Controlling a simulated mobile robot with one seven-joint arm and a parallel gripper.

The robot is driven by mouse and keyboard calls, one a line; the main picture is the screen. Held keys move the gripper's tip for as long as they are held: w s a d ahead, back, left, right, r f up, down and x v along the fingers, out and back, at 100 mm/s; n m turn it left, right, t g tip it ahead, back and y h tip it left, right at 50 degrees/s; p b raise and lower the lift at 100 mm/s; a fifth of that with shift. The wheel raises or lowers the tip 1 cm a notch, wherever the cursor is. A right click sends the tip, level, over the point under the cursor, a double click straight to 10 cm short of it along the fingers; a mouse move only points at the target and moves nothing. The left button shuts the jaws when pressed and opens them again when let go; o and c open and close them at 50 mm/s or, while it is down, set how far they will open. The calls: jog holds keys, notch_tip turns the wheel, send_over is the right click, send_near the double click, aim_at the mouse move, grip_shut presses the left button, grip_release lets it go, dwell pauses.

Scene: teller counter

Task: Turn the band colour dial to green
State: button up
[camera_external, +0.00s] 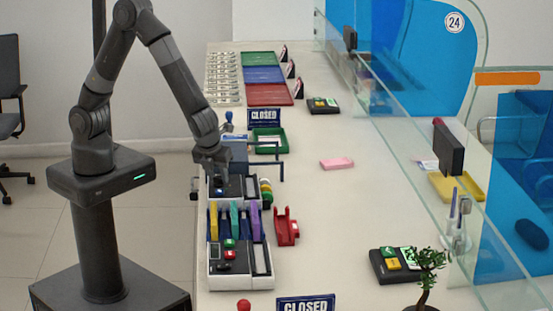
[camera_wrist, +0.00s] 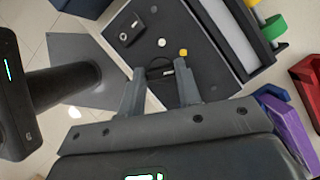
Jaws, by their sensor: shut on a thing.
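The dial sits on a dark panel (camera_wrist: 205,78). A white dot (camera_wrist: 162,43) and a yellow dot (camera_wrist: 183,52) show on the panel beside the dial. I see no green dot; the fingers may hide part of the panel. In the external view the gripper hides the dial.
Green and yellow rolls (camera_external: 266,190) stand beside the machine under my gripper. The counter's middle is mostly clear, with a pink block (camera_external: 337,163).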

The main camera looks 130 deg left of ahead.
jog(key=shift+s+m+t, duration=0.1)
jog(key=shift+m+t, duration=0.6)
jog(key=shift+m, duration=1.3)
jog(key=o, duration=1)
jog(key=v, duration=1)
jog(key=shift+d+r, duration=0.25)
jog(key=shift+r, duration=0.1)
